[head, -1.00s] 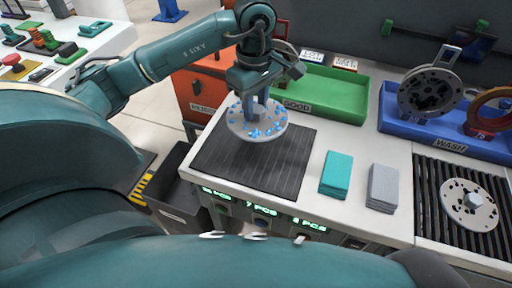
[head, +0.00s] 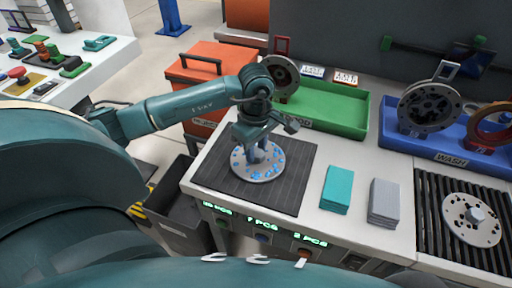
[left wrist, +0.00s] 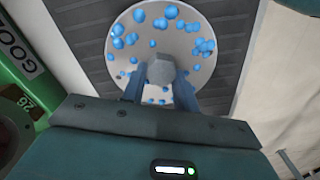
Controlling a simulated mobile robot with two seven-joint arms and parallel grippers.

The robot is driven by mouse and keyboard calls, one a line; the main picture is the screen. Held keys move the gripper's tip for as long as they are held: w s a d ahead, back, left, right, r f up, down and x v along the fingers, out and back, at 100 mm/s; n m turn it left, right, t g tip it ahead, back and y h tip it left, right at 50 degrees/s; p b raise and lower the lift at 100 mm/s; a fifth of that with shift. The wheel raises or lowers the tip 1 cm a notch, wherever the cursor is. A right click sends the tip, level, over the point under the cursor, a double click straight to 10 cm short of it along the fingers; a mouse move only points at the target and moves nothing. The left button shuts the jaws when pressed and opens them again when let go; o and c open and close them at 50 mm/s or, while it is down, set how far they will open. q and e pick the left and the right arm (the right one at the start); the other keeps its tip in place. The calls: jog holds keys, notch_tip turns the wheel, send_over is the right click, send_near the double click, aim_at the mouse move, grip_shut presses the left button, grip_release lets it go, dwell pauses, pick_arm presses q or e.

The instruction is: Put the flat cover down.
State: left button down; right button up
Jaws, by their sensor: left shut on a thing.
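The flat cover (head: 246,175) is a pale grey disc with blue blobs scattered on it and a grey central knob. It lies level at the ribbed dark mat (head: 222,187); I cannot tell if it touches the mat. My left gripper (head: 259,153) is above it, fingers pointing down, shut on the knob. In the left wrist view the fingers (left wrist: 160,88) stand on both sides of the knob (left wrist: 163,68), and the disc (left wrist: 188,42) lies behind it over the dark mat. The far ends of the fingers are partly hidden. My right gripper is not in view.
A green tray (head: 335,122) marked GOOD holds a dark ring part (head: 282,75). A blue WASH tray (head: 410,142) holds round parts. Teal pads (head: 336,188) and grey pads (head: 384,203) lie right of the mat. Another disc (head: 470,222) sits on the slatted rack (head: 432,235).

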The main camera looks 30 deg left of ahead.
aim_at(256, 151)
pick_arm(q)
jog(key=shift+f, duration=0.1)
jog(key=c, duration=1.5)
grip_release()
jog(key=o, duration=0.4)
jog(key=shift+r, duration=0.35)
notch_tip(256, 151, up, 12)
jog(key=shift+f, duration=0.2)
